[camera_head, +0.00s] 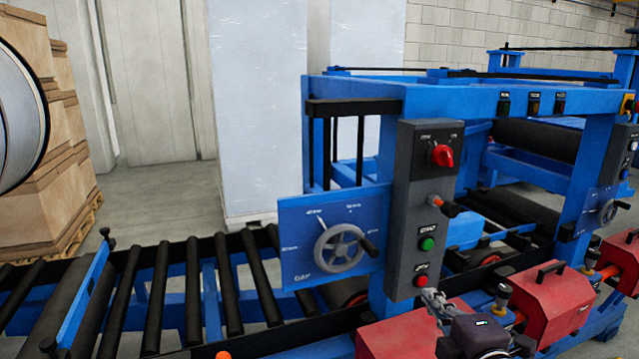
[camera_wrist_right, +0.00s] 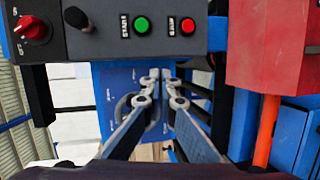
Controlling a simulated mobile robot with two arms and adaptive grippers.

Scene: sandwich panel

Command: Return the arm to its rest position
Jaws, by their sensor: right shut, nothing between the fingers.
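My right gripper (camera_head: 432,297) shows at the bottom of the head view, just below the grey control box (camera_head: 405,215). Its fingers are shut and empty. In the right wrist view the fingertips (camera_wrist_right: 160,76) meet below the green button (camera_wrist_right: 141,24) and red button (camera_wrist_right: 188,26), apart from them as far as I can tell. In the head view the box carries a red rotary switch (camera_head: 442,155), a lever (camera_head: 442,206), the green button (camera_head: 427,244) and the red button (camera_head: 421,280). My left gripper is not in view.
A blue plate with a handwheel (camera_head: 340,247) stands left of the box. The blue machine frame (camera_head: 355,95) and red motor housings (camera_head: 545,300) crowd the right. A roller conveyor (camera_head: 190,285) runs left. Stacked boxes (camera_head: 65,200) stand at far left.

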